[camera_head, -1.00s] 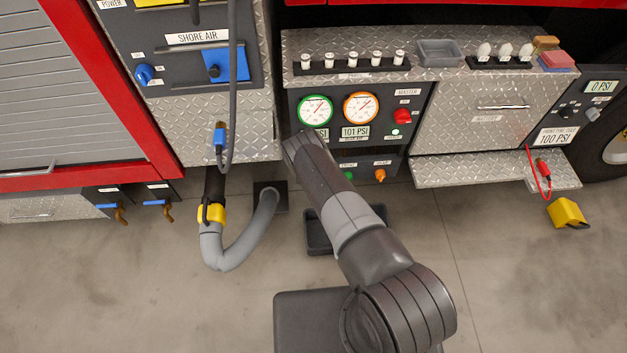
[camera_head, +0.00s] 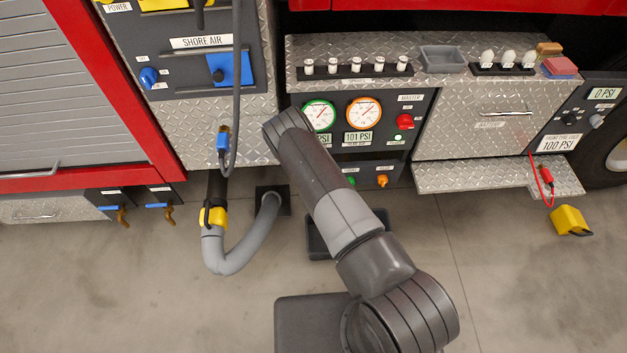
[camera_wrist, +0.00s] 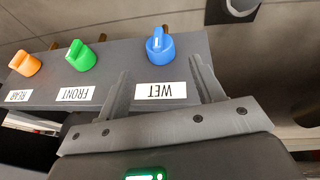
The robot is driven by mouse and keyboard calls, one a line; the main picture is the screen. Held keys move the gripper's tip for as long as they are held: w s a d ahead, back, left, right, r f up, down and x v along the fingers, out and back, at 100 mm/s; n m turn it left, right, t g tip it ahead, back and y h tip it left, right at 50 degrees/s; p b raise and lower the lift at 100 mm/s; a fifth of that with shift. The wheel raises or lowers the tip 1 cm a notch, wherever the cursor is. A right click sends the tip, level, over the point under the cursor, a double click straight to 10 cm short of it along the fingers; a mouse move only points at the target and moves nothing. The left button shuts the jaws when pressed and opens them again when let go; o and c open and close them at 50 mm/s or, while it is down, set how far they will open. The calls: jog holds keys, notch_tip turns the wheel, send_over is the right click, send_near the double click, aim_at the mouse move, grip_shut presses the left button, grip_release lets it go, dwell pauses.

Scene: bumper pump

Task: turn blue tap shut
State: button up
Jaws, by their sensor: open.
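The blue tap (camera_wrist: 160,46) shows in the wrist view on a dark grey panel, above a label reading WET upside down. A pale line on its handle runs roughly up and down in the picture. My gripper (camera_wrist: 160,68) is open and empty, one finger to the left of the WET label and one to the right. The tap lies between and beyond the fingertips, with no clear contact. In the head view my arm covers the place left of the green tap, and neither the blue tap nor my gripper shows there.
A green tap (camera_wrist: 80,56) labelled FRONT and an orange tap (camera_wrist: 25,63) labelled REAR sit on the same panel, left of my gripper. In the head view, a grey hose (camera_head: 262,228) hangs left of my arm and a black tray (camera_head: 318,240) lies on the floor.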

jog(key=shift+v, duration=1.35)
